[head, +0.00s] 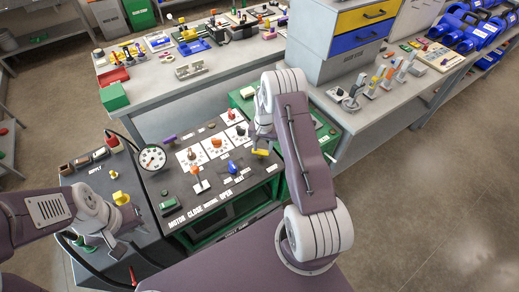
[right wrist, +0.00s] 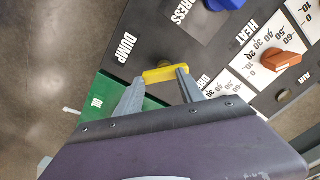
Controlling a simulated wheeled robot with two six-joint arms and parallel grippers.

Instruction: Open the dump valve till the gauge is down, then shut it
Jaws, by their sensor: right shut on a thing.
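The dump valve's yellow handle (right wrist: 165,73) lies beside the DUMP label on the dark panel in the right wrist view. My right gripper (right wrist: 160,82) has its two grey fingers at the ends of this handle and is shut on it. In the head view the yellow handle (head: 260,152) shows just below my right wrist. The round white gauge (head: 152,158) stands at the panel's left side; its needle is too small to read. My left arm reaches in from the left, its wrist (head: 95,207) near the SUPPLY block; its fingers cannot be made out.
The panel carries a blue knob (head: 233,167), an orange knob (head: 216,142) and other knobs close to the dump valve. A yellow knob (head: 113,175) stands on the supply block. Workbenches with tools are behind; open floor lies at right.

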